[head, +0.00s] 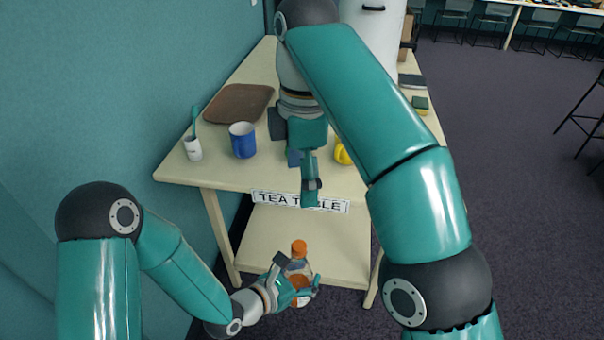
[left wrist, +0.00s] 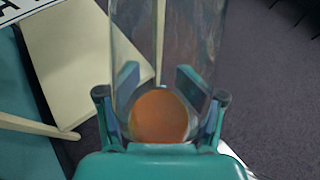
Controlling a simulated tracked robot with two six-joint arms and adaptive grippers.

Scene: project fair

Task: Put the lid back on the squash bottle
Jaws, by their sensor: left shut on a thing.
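The squash bottle (head: 299,268) is clear, with an orange top and orange lower down. My left gripper (head: 298,291) is shut around its body and holds it upright or nearly so, in front of the tea table. In the left wrist view the clear bottle wall (left wrist: 165,40) stands between the fingers, with a round orange patch (left wrist: 160,117) near the palm. I cannot tell whether the orange top is a separate lid. My right gripper (head: 308,178) points down over the table's front edge; its opening is unclear. A yellow object (head: 342,154) beside it is partly hidden by my right arm.
The tea table (head: 222,173) carries a blue mug (head: 243,140), a white cup with a teal stick (head: 193,149), a brown tray (head: 238,104) and a sponge (head: 420,103). A white container (head: 375,35) stands behind. A lower shelf (head: 300,235) looks bare. Dark carpet lies right.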

